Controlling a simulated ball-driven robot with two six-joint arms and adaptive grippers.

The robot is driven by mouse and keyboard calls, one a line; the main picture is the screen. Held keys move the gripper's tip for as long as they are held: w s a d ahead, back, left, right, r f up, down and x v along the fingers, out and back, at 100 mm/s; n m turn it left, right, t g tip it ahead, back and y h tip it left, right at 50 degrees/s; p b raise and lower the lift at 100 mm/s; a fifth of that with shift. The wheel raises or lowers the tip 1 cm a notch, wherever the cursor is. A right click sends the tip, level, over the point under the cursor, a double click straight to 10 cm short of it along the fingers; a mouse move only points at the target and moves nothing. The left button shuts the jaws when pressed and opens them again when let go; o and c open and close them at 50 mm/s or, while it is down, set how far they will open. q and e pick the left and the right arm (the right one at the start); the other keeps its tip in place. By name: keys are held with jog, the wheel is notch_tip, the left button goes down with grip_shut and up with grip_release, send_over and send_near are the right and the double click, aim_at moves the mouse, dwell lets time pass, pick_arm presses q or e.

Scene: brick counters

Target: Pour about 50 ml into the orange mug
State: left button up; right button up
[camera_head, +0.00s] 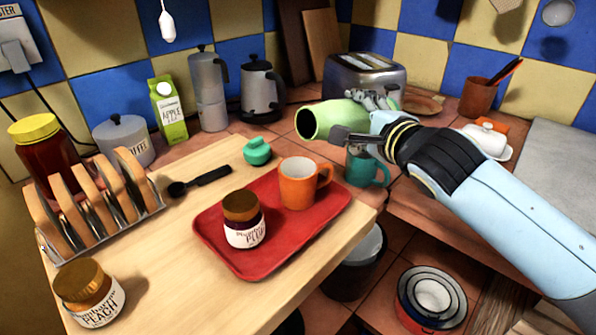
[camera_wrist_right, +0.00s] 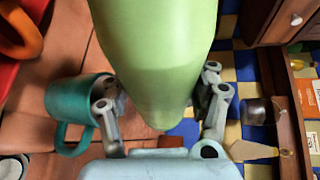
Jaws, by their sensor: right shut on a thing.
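The orange mug (camera_head: 297,185) stands upright on a red tray (camera_head: 325,212), its handle to the right; part of it shows at the upper left of the right wrist view (camera_wrist_right: 22,28). My right gripper (camera_head: 362,116) is shut on a light green vessel (camera_head: 325,120), which fills the middle of the right wrist view (camera_wrist_right: 155,50). The vessel is tipped nearly on its side, mouth to the left, higher than the mug and beyond it. No stream shows at its mouth. The contents of vessel and mug cannot be seen. My left gripper is not in view.
A plum jar (camera_head: 244,222) shares the tray. A teal mug (camera_head: 364,167) stands below my right gripper. A toaster (camera_head: 362,75) stands behind.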

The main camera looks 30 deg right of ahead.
jog(key=shift+a+r+n+h+b, duration=0.2)
jog(key=shift+r+n+h+b, duration=0.1)
jog(key=shift+n+b, duration=0.6)
dwell(0.8)
jog(key=shift+d+t, duration=0.3)
jog(key=shift+d, duration=0.1)
dwell(0.4)
jog(key=shift+a+b, duration=0.1)
jog(key=shift+b, duration=0.45)
dwell(1.2)
jog(key=m+p, duration=0.1)
jog(key=p, duration=0.2)
jog(key=d+r+m+g+y+p, duration=0.1)
jog(key=m+p, duration=0.1)
jog(key=p, duration=0.1)
jog(key=shift+w+d, duration=0.15)
jog(key=shift+d, duration=0.05)
jog(key=shift+f, duration=0.2)
jog(key=shift+f+m, duration=0.25)
jog(key=shift+m, duration=0.05)
jog(key=shift+a+r+g+y+p, duration=0.2)
jog(key=shift+r+g+y+p, duration=0.1)
jog(key=shift+p, duration=0.5)
jog(key=shift+f, duration=0.1)
